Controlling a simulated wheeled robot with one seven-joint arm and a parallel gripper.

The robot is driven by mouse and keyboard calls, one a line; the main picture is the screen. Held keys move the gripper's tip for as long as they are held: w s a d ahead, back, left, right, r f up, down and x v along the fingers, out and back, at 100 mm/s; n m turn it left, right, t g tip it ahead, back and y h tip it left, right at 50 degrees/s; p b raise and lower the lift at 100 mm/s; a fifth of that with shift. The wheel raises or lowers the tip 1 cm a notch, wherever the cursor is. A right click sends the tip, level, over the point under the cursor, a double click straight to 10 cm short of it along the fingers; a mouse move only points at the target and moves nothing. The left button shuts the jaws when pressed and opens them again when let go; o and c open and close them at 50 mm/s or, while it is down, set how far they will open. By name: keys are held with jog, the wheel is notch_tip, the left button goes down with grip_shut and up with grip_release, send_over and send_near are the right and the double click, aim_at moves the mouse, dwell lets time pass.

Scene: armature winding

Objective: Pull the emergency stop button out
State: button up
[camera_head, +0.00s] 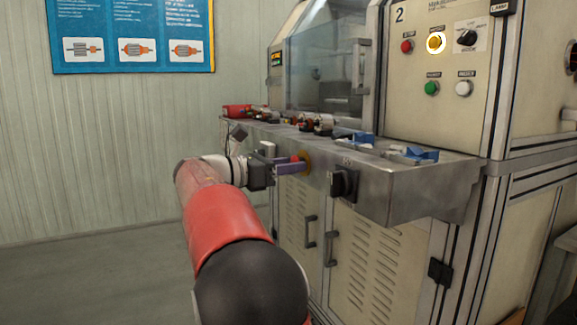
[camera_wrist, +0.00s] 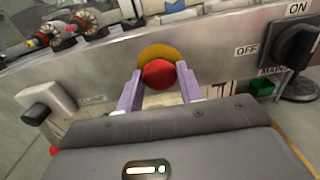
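The emergency stop is a red round button (camera_wrist: 159,75) on a yellow disc (camera_wrist: 158,52), set in the front face of the machine's grey metal ledge. My gripper (camera_wrist: 160,76) is at the button, with one purple finger on each side of it. The fingertips lie close to the button's edges; I cannot tell whether they press on it or a thin gap is left. In the head view the red button shows partly behind a purple finger of my gripper (camera_head: 292,167), and the yellow disc (camera_head: 306,161) shows beside it.
A black ON/OFF rotary switch (camera_head: 344,184) juts from the ledge right of the button. A white block-like switch (camera_wrist: 47,101) sticks out on its left. Armatures and blue parts (camera_head: 415,154) lie on the ledge. Open floor (camera_head: 110,260) lies to the left.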

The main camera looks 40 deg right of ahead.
grip_shut()
jog(key=shift+w+a+p, duration=0.15)
jog(key=shift+a+p, duration=0.4)
jog(key=shift+p, duration=0.4)
jog(key=o, duration=0.8)
grip_release()
jog(key=shift+a, duration=0.1)
jog(key=shift+o, duration=0.2)
jog(key=v, duration=0.7)
jog(key=shift+a, duration=0.4)
